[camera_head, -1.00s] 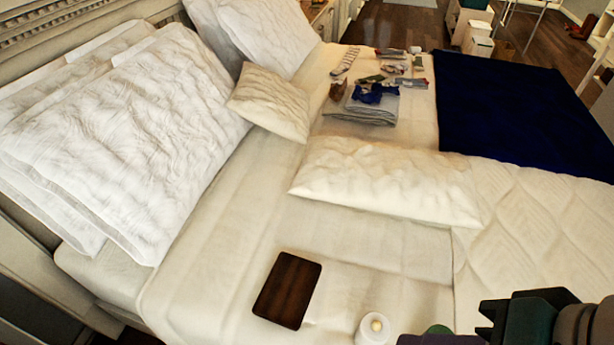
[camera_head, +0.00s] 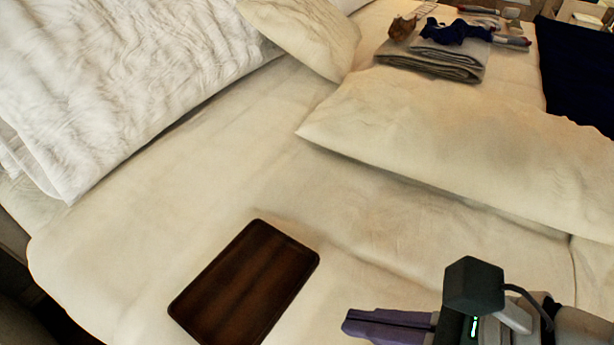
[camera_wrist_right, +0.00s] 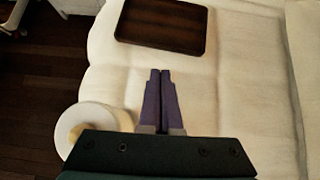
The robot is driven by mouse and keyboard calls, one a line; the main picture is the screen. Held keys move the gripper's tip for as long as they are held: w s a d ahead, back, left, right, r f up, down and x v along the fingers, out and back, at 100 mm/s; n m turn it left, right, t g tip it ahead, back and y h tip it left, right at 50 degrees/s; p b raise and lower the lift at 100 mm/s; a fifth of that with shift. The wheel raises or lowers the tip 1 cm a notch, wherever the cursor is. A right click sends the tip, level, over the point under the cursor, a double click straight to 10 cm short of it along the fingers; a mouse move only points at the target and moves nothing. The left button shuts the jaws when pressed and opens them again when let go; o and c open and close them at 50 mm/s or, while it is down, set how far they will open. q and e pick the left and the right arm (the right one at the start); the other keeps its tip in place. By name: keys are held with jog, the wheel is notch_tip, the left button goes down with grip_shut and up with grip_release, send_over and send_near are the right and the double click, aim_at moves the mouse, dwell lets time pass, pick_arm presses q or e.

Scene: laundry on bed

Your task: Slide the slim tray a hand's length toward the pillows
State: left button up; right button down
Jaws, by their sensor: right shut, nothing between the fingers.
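The slim tray (camera_head: 245,284) is dark brown wood with a low rim. It lies flat on the bed in the lower middle of the head view, and at the top of the right wrist view (camera_wrist_right: 163,26). My right gripper (camera_head: 346,325) is to the right of the tray, apart from it. Its purple fingers are together and empty, pointing toward the tray in the wrist view (camera_wrist_right: 160,72). The pillows are white; a large one (camera_head: 130,75) leans at the upper left, and a small one (camera_head: 305,32) lies at the top middle. My left gripper is not in view.
A long cream pillow (camera_head: 470,150) lies at the right. Folded grey cloth (camera_head: 430,63) with blue cloth on top lies behind it. A white round item (camera_wrist_right: 88,128) stands at the bed's edge by my right gripper. The sheet between tray and pillows is clear.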

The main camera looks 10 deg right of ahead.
aim_at(285, 312)
jog(key=b+x, duration=0.4)
jog(key=x, duration=0.6)
jog(key=shift+s+a+f+b, duration=0.1)
jog(key=shift+b, duration=0.2)
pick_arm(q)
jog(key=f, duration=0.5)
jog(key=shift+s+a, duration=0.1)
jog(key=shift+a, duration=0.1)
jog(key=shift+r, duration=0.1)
